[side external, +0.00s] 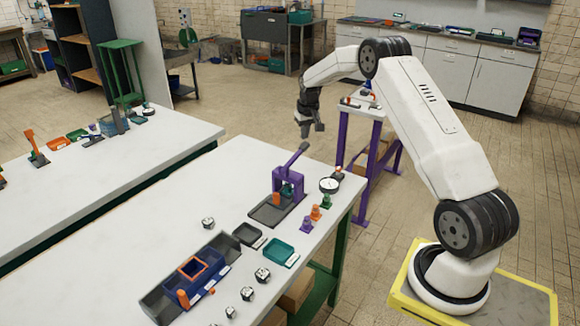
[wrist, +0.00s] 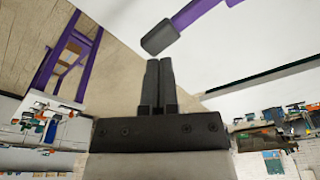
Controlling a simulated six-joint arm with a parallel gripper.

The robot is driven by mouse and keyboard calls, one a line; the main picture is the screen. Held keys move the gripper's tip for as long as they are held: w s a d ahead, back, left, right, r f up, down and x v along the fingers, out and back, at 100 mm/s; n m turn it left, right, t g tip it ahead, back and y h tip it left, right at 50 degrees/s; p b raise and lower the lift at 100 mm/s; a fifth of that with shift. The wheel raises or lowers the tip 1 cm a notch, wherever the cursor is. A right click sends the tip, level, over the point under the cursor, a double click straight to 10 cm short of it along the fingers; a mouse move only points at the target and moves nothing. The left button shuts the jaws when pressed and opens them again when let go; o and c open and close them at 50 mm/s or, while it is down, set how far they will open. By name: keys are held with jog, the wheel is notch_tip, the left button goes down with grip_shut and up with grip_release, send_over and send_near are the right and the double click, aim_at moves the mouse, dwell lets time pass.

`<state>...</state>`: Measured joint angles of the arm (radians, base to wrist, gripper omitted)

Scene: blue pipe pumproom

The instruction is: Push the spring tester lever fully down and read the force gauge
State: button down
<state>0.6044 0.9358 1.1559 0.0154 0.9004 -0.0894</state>
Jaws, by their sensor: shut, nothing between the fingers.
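The spring tester (side external: 276,180) is a purple frame on a dark base plate on the white table. Its lever (side external: 297,154) slants up to the right, raised, and ends in a grey grip. In the wrist view the grey grip (wrist: 160,38) of the purple lever is just beyond my fingertips, with a visible gap. The round white force gauge (side external: 329,184) stands right of the tester; its reading is too small to make out. My gripper (side external: 312,129) is shut and empty, above and right of the lever; its two fingers also show in the wrist view (wrist: 159,62).
Small purple (side external: 305,223), orange (side external: 315,212) and green (side external: 326,201) parts stand in front of the gauge. A dark tray (side external: 249,234), a teal tray (side external: 279,252) and a blue bin (side external: 212,262) are nearer. A purple-legged stand (side external: 378,125) is behind.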

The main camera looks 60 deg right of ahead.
notch_tip(320, 180, down, 8)
dwell(4.0)
jog(key=shift+r, duration=6)
jog(key=s+a+r+n, duration=0.1)
jog(key=s+a+n, duration=0.15)
jog(key=a, duration=0.75)
jog(key=s+a+n, duration=0.1)
jog(key=s+a, duration=0.2)
jog(key=a, duration=0.8)
jog(key=s+a+f+n+t, duration=0.1)
jog(key=s+a+f+n, duration=0.1)
jog(key=s+a, duration=1.1)
jog(key=s, duration=0.3)
jog(key=shift+s+a+y, duration=0.25)
jog(key=shift+s+y, duration=0.1)
jog(key=shift+y, duration=0.05)
